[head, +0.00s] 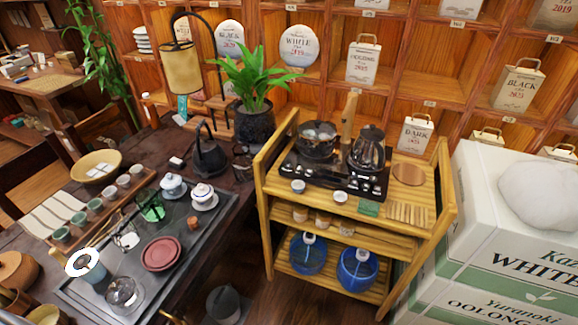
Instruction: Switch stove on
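The stove (330,179) is a flat black unit on top of the wooden cart, right of centre in the head view. A dark pot (317,141) stands on its left part and a dark glass kettle (367,150) on its right part. Small controls (367,188) show along its front edge, too small to read. I cannot tell from this view whether the stove is on. Neither of my grippers shows in the head view.
The wooden cart (437,192) has raised side rails and blue bottles (357,268) below. Two small white cups (298,186) stand before the stove. A tea table (215,222) with cups is at left, white boxes (520,225) at right. The floor between table and cart is partly clear.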

